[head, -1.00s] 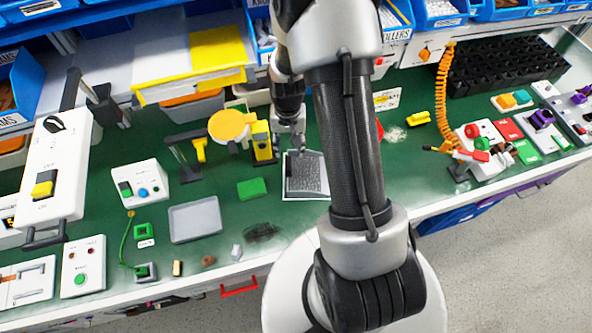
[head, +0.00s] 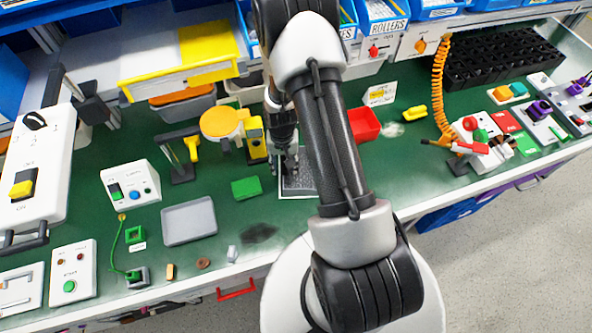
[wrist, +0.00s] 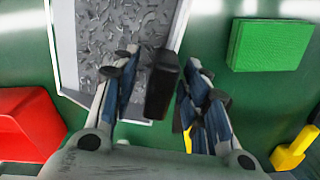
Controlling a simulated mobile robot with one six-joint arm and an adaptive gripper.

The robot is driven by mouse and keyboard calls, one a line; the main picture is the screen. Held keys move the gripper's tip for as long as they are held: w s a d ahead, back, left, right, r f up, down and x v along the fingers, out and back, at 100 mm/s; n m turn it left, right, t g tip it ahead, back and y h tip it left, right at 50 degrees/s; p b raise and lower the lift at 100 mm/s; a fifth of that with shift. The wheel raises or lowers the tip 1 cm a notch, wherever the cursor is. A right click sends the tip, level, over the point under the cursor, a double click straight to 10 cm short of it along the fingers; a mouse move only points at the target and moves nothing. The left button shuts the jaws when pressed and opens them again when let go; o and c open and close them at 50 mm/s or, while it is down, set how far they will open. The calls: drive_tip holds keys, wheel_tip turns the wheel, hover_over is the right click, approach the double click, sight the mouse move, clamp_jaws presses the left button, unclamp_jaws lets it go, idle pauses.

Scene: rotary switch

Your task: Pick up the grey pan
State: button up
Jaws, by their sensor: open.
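The grey pan (head: 300,181) lies on the green bench top, partly hidden behind my gripper and arm. In the wrist view its flat grey inside (wrist: 95,35) is speckled with shavings, and a light rim or sheet edge runs around it. A short black handle (wrist: 160,88) stands at its near edge. My gripper (wrist: 163,75) is open, with one finger on each side of the handle. I cannot tell whether either finger touches it. In the head view my gripper (head: 288,162) is low over the pan's far-left part.
A green block (head: 246,188) and a grey tray (head: 189,222) lie to the left. A yellow device (head: 255,138) stands close to my gripper's left. A red bin (head: 364,124) is right of my arm. Some bench right of the pan is clear.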

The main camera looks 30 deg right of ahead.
clamp_jaws()
idle(0.5)
drive_tip(key=shift+r, duration=0.1)
